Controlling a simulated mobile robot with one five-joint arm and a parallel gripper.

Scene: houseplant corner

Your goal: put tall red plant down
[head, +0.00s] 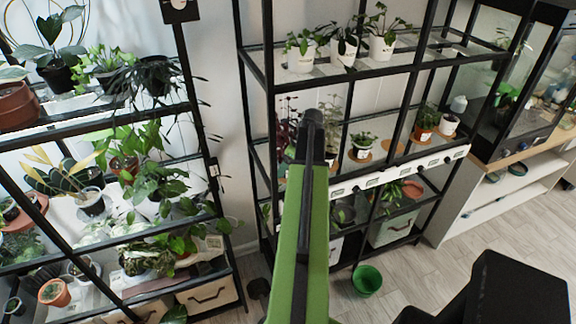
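A tall plant with dark red leaves (287,124) shows at the left end of the middle shelf of the black rack. Its lower part and pot are hidden behind my green arm. My gripper (315,122) is the dark end of that arm, in front of the same shelf and just right of the red leaves in the picture. Its fingers cannot be made out, and I cannot tell whether it touches or holds the plant.
The black rack's middle shelf (400,152) holds several potted plants right of my gripper, some on round cork-coloured mats. Three white pots stand on the shelf above. A crowded plant rack (95,122) is at left. A green bucket (367,281) stands on the floor, with free floor (440,262) to its right.

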